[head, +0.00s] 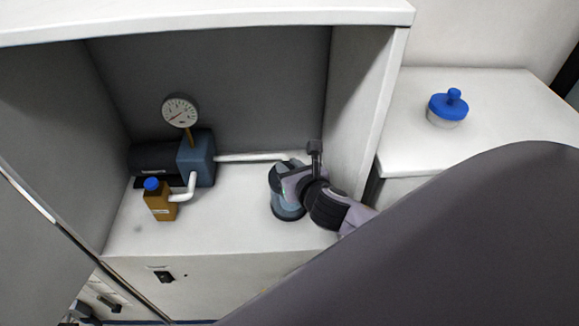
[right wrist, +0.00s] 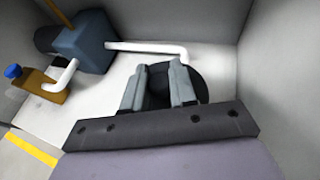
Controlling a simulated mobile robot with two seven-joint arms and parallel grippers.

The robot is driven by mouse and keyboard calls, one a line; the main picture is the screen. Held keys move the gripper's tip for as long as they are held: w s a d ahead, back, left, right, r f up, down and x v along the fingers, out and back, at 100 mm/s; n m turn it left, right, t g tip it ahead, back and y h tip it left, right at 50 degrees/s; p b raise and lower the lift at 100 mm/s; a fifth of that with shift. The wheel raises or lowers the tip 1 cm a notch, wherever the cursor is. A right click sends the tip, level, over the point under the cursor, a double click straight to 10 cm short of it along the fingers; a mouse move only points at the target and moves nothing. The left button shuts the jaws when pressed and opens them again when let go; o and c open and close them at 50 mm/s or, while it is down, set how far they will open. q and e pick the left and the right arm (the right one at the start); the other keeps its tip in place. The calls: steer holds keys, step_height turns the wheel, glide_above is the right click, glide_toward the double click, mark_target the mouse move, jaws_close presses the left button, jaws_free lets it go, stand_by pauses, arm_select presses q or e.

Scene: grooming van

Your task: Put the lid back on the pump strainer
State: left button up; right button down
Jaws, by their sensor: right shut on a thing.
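The pump strainer (head: 288,209) is a clear bluish cup on the white shelf inside the cabinet, at the end of the white pipe. Its round black lid (right wrist: 203,82) is between the fingers of my right gripper (right wrist: 160,76) in the right wrist view. In the head view my right gripper (head: 292,181) is at the top of the strainer, shut on the lid and hiding most of it. The lid is over the cup's mouth; I cannot tell whether it is fully seated. My left gripper is not in view.
The blue-grey pump (head: 196,160) with a gauge (head: 180,111) stands left of the strainer. A brown bottle (head: 160,203) with a blue cap is in front of it. The cabinet's right wall (head: 362,110) is close to my gripper. A blue-lidded jar (head: 448,108) stands on the right counter.

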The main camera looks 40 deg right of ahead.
steer(key=shift+f, duration=0.3)
steer(key=c, duration=0.8)
jaws_free()
steer(key=shift+v, duration=3.6)
